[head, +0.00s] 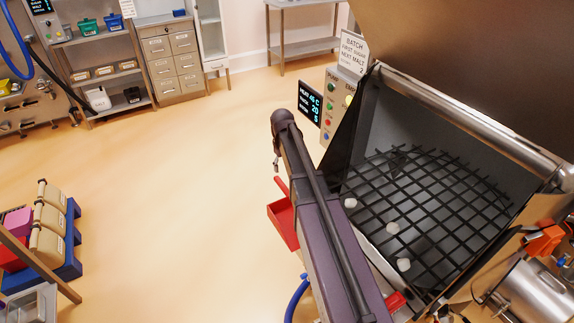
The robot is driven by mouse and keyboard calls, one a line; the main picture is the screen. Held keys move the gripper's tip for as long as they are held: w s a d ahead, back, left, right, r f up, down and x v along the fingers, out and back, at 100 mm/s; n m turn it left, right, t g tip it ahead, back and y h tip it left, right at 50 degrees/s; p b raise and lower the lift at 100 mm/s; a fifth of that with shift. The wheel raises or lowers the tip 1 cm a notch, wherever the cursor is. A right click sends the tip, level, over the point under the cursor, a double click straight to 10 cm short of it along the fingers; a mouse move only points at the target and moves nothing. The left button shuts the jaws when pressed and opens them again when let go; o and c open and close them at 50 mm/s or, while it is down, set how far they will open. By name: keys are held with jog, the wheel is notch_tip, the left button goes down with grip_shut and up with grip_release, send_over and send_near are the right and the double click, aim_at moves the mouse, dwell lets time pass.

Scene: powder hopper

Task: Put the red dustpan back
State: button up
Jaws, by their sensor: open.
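The red dustpan (283,224) shows left of my arm in the head view, low beside the hopper. Its right side is hidden behind my arm, and a short red piece like a handle rises at its top. I cannot tell what it rests on or hangs from.
The hopper (376,100) with a black grate (430,190) and several white lumps fills the right. A control panel (336,105) stands behind my arm. A blue pallet (70,245) with sacks is at left. Shelves and drawers (173,60) line the back. The middle floor is clear.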

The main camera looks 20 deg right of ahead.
jog(key=shift+r+p, duration=0.35)
jog(key=shift+r, duration=0.25)
dwell(0.3)
jog(key=s+a+m, duration=0.1)
jog(key=s+a, duration=0.3)
jog(key=s, duration=0.6)
jog(key=s+a+m, duration=0.1)
jog(key=s+a, duration=0.3)
jog(key=s, duration=0.7)
jog(key=shift+a, duration=0.15)
jog(key=shift+s, duration=0.1)
jog(key=shift+r, duration=0.2)
